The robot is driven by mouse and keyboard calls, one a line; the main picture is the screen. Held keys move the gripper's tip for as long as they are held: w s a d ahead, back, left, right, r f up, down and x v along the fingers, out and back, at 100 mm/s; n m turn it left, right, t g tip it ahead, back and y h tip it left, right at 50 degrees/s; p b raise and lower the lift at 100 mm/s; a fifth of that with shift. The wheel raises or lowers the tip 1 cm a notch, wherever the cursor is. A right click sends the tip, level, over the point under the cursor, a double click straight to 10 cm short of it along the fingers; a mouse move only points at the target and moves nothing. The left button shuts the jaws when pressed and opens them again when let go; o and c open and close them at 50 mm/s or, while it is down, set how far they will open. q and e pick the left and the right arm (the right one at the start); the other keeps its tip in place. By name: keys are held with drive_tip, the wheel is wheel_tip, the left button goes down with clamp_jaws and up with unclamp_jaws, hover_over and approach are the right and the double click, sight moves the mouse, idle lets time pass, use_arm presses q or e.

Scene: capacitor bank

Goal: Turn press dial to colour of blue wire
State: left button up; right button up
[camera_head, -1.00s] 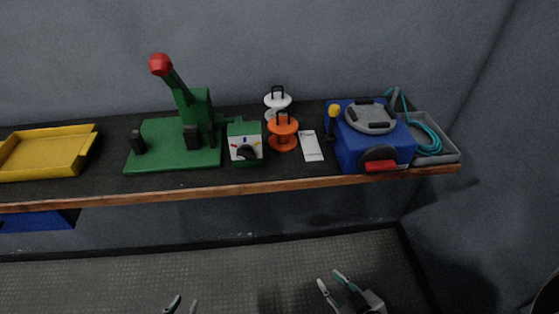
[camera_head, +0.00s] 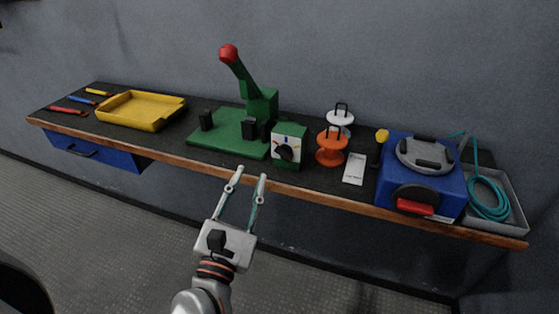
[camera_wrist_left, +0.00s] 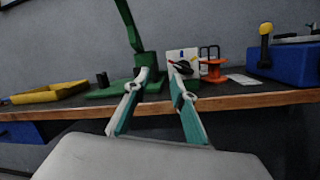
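The press dial is a black knob (camera_head: 286,152) on a white plate with coloured marks, on the front of a green box (camera_head: 290,131) beside the green press (camera_head: 232,133) with its red-topped lever. In the left wrist view the dial (camera_wrist_left: 181,67) shows beyond my fingertips, partly covered by the right finger. My left gripper (camera_head: 249,178) is open and empty, in front of the bench edge and short of the dial. No wire clearly identifiable as blue shows; a teal cable (camera_head: 489,198) lies coiled at the right. My right gripper is out of view.
A blue machine (camera_head: 424,170) is farther right. A yellow tray (camera_head: 141,111) and coloured-handled tools lie left. The wooden bench edge (camera_head: 330,201) runs below the dial.

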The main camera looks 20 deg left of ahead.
sight(280, 156)
use_arm(q)
drive_tip(key=w+d+n+g+b, duration=0.1)
drive_tip(key=w+n, duration=0.1)
drive_tip(key=n, duration=0.3)
drive_tip(key=w+d+n+h+b, duration=0.1)
drive_tip(key=w+n, duration=0.1)
drive_tip(key=n, duration=0.3)
drive_tip(key=w+d+r+n+g+h+b, duration=0.1)
drive_tip(key=w+n, duration=0.2)
drive_tip(key=n, duration=0.2)
drive_tip(key=shift+d+g, duration=0.3)
drive_tip(key=shift+d, duration=0.1)
drive_tip(key=shift+w, duration=0.75)
drive_tip(key=shift+w+f, duration=0.1)
drive_tip(key=shift+w, duration=0.15)
drive_tip(key=shift+s, duration=0.1)
clamp_jaws()
